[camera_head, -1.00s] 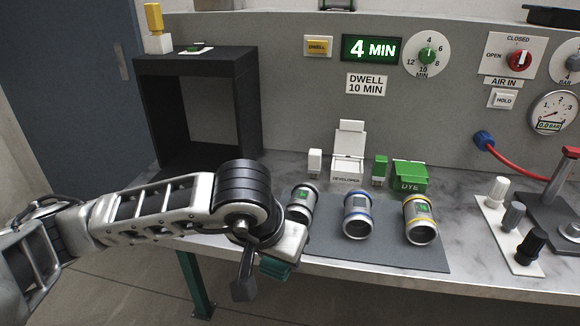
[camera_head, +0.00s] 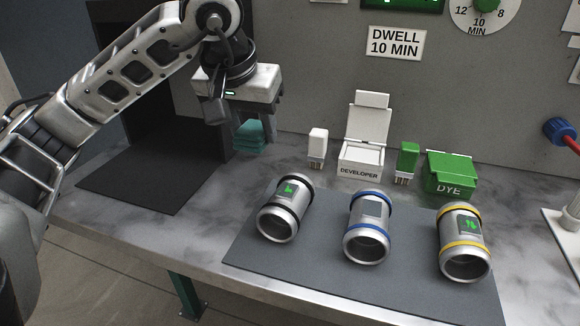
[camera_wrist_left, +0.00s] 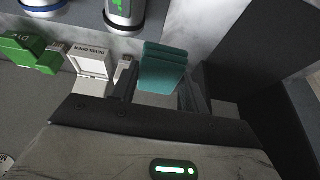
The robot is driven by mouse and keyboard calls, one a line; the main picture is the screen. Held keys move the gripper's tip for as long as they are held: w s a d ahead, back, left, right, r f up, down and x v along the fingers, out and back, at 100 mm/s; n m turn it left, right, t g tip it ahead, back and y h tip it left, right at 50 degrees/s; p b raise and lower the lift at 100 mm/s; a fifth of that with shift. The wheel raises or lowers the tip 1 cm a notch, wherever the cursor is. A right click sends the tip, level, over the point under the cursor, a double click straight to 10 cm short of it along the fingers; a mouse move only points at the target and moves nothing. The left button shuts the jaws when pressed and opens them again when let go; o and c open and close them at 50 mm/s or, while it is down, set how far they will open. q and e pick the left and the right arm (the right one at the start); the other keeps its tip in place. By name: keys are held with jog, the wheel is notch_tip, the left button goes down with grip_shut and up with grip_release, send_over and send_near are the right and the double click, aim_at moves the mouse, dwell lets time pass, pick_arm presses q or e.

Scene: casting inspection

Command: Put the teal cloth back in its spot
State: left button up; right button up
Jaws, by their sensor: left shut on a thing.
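The teal cloth (camera_head: 250,137) is a small folded stack. My left gripper (camera_head: 252,126) is shut on it, over the back of the bench just right of the black booth. The cloth also shows between the fingers in the left wrist view (camera_wrist_left: 162,68). I cannot tell whether its underside touches the bench. No marked spot for the cloth can be made out. My right gripper is not in view.
Three metal cylinders, banded black (camera_head: 285,208), blue (camera_head: 368,226) and yellow (camera_head: 462,243), lie on a grey mat (camera_head: 310,272). Behind them stand a white brush (camera_head: 317,148), the developer box (camera_head: 360,160), a green brush (camera_head: 407,160) and the green dye box (camera_head: 450,175). Marble beside the black mat (camera_head: 150,180) is clear.

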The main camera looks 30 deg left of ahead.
pick_arm(q)
jog(key=shift+s+r, duration=0.2)
jog(key=shift+s, duration=0.1)
jog(key=w+a+f, duration=0.2)
jog(key=w+f, duration=0.2)
jog(key=w, duration=0.4)
send_near(282, 162)
jog(key=shift+w+a+f, duration=0.2)
jog(key=shift+w+f, duration=0.4)
jog(key=shift+f, duration=0.05)
jog(key=x, duration=0.3)
jog(key=shift+s, duration=0.1)
jog(key=shift+f+p, duration=0.35)
jog(key=shift+p, duration=0.1)
jog(key=shift+f, duration=0.45)
jog(key=o, duration=1)
jog(key=shift+b, duration=0.4)
